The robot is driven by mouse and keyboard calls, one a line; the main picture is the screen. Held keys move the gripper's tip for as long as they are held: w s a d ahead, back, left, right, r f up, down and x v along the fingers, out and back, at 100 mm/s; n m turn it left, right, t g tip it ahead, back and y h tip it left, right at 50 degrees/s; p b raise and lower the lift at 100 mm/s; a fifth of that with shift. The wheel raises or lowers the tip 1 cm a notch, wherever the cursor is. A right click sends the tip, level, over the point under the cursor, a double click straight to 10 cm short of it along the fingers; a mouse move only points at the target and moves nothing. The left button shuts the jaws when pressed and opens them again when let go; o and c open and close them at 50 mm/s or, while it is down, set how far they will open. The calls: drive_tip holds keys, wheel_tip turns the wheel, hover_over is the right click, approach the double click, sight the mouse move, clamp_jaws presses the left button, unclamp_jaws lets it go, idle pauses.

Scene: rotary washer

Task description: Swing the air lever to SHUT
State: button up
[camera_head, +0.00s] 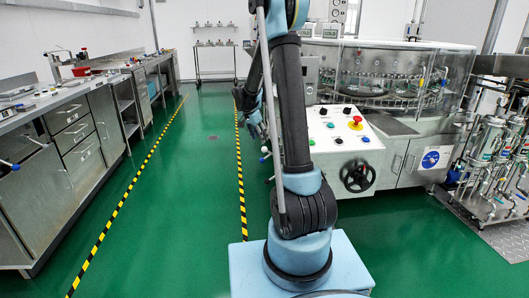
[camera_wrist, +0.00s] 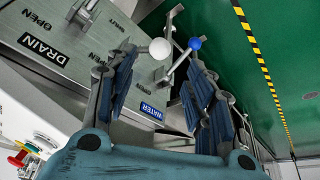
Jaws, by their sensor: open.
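In the wrist view my gripper (camera_wrist: 160,62) is open, with its two dark padded fingers spread toward a grey valve panel (camera_wrist: 60,75). A lever with a white ball knob (camera_wrist: 160,48) shows between the fingertips. A lever with a blue ball knob (camera_wrist: 195,43) is just right of it, near the right fingertip. I cannot tell whether either knob touches a finger. Labels DRAIN and WATER are readable, along with OPEN and SHUT marks. No AIR label is readable, so I cannot tell which lever is air. In the head view my gripper (camera_head: 254,122) is partly hidden by my arm.
The washer's control panel (camera_head: 338,130) with buttons and a black handwheel (camera_head: 357,176) stands right of my arm. Steel benches (camera_head: 75,140) line the left wall. The green floor between them and the yellow-black line is clear. Filter housings (camera_head: 490,150) stand at the far right.

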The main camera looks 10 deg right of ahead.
sight(265, 149)
drive_tip(key=x, duration=1)
clamp_jaws()
